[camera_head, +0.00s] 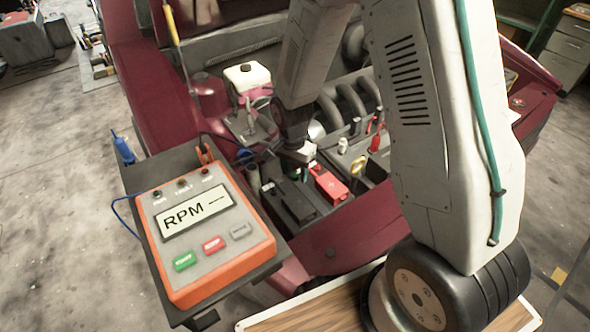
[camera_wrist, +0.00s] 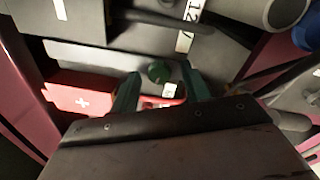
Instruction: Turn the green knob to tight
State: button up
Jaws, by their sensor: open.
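The green knob (camera_wrist: 158,72) shows in the wrist view as a small round dark-green cap on a grey part beside the battery. My gripper (camera_wrist: 161,76) is open, with one teal finger to the left of the knob and the other to its right. Gaps show between the knob and both fingers, and I cannot tell whether the fingertips reach its height. In the head view my gripper (camera_head: 299,158) is down in the engine bay and hides most of the knob. No mark of how tight the knob sits can be read.
A red cover with a white plus (camera_wrist: 80,92) lies left of the fingers; it also shows in the head view (camera_head: 329,186). An orange RPM box (camera_head: 213,235) stands at the left on a dark tray. Pipes (camera_head: 350,98) and a white-capped reservoir (camera_head: 246,77) crowd the bay.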

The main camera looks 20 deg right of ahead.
jog(key=c, duration=1)
jog(key=n, duration=0.4)
jog(key=shift+n, duration=0.4)
jog(key=n, duration=1)
jog(key=shift+n+t, duration=0.3)
jog(key=shift+n, duration=0.1)
jog(key=n, duration=0.4)
jog(key=shift+n, duration=0.3)
